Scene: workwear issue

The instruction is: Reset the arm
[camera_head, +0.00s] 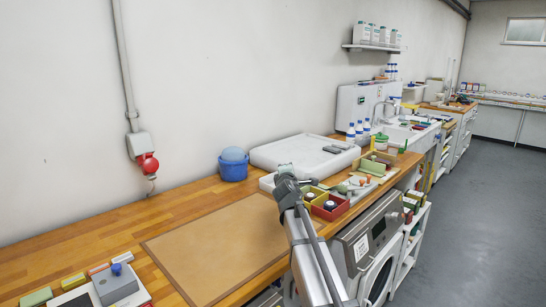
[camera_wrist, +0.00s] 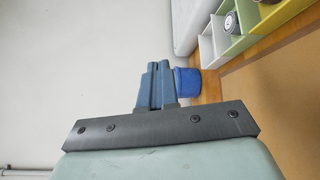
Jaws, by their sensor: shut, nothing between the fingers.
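My gripper (camera_wrist: 156,68) shows in the wrist view with its two blue-grey fingers side by side, shut and empty. Behind the fingers is a blue tub (camera_wrist: 187,82), apart from them as far as I can see. In the head view my arm (camera_head: 318,262) rises from the lower edge and bends over the wooden bench (camera_head: 190,205), near the right end of a tan mat (camera_head: 215,250). The fingers are too small to make out clearly there. The gripper is turned toward the wall side of the bench.
The blue tub (camera_head: 233,168) stands by the wall. A white slab (camera_head: 303,153) lies behind my arm. A red tray (camera_head: 330,206) and other small boxes sit close to its right. The mat is clear.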

